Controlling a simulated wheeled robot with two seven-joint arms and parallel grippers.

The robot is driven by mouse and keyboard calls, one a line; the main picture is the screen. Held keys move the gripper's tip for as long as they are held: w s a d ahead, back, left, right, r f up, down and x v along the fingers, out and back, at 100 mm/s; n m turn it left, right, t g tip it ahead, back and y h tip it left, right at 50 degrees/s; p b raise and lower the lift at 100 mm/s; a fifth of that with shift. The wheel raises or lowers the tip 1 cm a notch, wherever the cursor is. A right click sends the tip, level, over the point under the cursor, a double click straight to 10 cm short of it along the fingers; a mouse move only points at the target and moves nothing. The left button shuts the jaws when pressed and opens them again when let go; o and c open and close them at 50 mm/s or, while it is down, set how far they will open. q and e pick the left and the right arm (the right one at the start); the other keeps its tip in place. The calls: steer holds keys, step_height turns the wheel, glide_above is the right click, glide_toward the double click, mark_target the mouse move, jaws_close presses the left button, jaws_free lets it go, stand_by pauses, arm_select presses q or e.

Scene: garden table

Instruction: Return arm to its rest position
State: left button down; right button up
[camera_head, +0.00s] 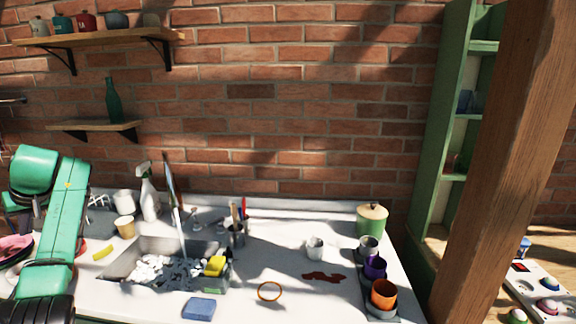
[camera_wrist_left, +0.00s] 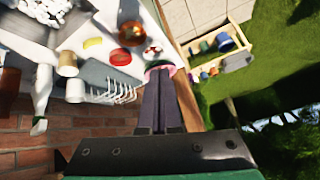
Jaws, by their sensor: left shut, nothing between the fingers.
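My left arm (camera_head: 65,215) is green and rises at the left edge of the head view, above the left end of the white counter. My left gripper (camera_wrist_left: 159,78) shows in the left wrist view with its two dark fingers together and nothing between them. Its fingertips appear over a pink-rimmed bowl (camera_wrist_left: 168,66); whether they touch it I cannot tell. In the head view the arm hides part of the counter's left end. My right arm and gripper are not in view.
The counter (camera_head: 245,300) holds a sink (camera_head: 120,268), a spray bottle (camera_head: 149,197), a blue sponge (camera_head: 199,309), a green pot (camera_head: 371,221) and cups at the right. A dish rack (camera_wrist_left: 112,94) stands beside the gripper. A wooden post (camera_head: 505,150) rises at the right.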

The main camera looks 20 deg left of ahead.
arm_select(q)
steer(key=a+f+m+t+y, duration=0.1)
steer(key=a+f+m+y, duration=0.15)
steer(key=f+m, duration=0.65)
steer(key=a+f+m+y, duration=0.1)
steer(key=a+f+m, duration=0.2)
steer(key=f, duration=1.2)
steer(key=s+d+f+m+t+h, duration=0.25)
steer(key=s+f+m, duration=0.65)
steer(key=s+f, duration=0.85)
steer(key=s+d+f+n+g+h, duration=0.1)
steer(key=s+d+f+h, duration=0.1)
steer(key=d+f, duration=0.8)
steer(key=s+d+f+n+g+h, duration=0.1)
steer(key=s+d+f+h, duration=0.1)
steer(key=d+f, duration=0.85)
steer(key=s+d+f+h+b, duration=0.1)
steer(key=d+f, duration=0.3)
steer(key=d, duration=1)
steer(key=s+d+f+n+h+b, duration=0.1)
steer(key=d+f+h, duration=0.2)
steer(key=d, duration=1.2)
steer(key=shift+s+f+n+h, duration=0.3)
steer(key=shift+f+h, duration=0.1)
steer(key=shift+f, duration=0.25)
